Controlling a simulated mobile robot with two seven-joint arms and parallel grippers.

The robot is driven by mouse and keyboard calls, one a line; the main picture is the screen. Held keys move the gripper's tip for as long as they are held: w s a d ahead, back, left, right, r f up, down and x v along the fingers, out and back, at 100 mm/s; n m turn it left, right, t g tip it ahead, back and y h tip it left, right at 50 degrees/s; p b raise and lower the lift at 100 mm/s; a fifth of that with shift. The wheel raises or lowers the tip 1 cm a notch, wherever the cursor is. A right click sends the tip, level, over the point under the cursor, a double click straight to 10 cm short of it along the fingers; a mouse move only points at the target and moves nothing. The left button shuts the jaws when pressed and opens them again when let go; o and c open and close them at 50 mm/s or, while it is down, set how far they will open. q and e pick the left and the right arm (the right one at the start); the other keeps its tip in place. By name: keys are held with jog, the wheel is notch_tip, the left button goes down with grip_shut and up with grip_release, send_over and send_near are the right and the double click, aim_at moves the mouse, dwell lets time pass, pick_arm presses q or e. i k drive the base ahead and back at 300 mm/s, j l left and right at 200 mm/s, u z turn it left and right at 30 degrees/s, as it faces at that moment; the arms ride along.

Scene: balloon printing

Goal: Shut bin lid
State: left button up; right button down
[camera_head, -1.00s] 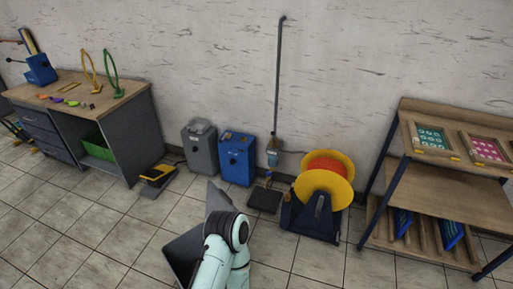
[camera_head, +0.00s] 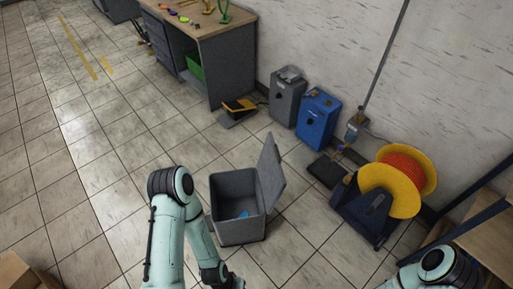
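The grey bin (camera_head: 238,222) stands on the tiled floor in the lower middle of the head view. Its lid (camera_head: 269,174) is open, standing up and tilted back on the bin's right side. A small blue item (camera_head: 243,214) lies inside. My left arm is just left of the bin, bent, with its forearm running down to the bottom edge. The dark end of that arm, at my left gripper (camera_head: 231,283), is below the bin and partly cut off, so its fingers cannot be made out. My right arm shows at the bottom right corner; its gripper is out of view.
An orange reel with yellow flanges (camera_head: 400,178) on a dark blue stand is right of the bin. Behind are a blue box (camera_head: 317,119), a grey box (camera_head: 287,98), a pedal (camera_head: 239,106) and a workbench (camera_head: 222,62). A cardboard box (camera_head: 18,272) is bottom left. The left floor is clear.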

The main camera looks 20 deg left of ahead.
aim_at(274, 182)
jog(key=i+l+u, duration=0.15)
jog(key=u, duration=0.25)
jog(key=i+l+u, duration=0.2)
jog(key=u, duration=0.25)
jog(key=i+l+u, duration=0.15)
jog(key=l+u, duration=0.25)
jog(key=i+j+u, duration=0.1)
jog(key=u, duration=0.2)
jog(key=i+u, duration=0.25)
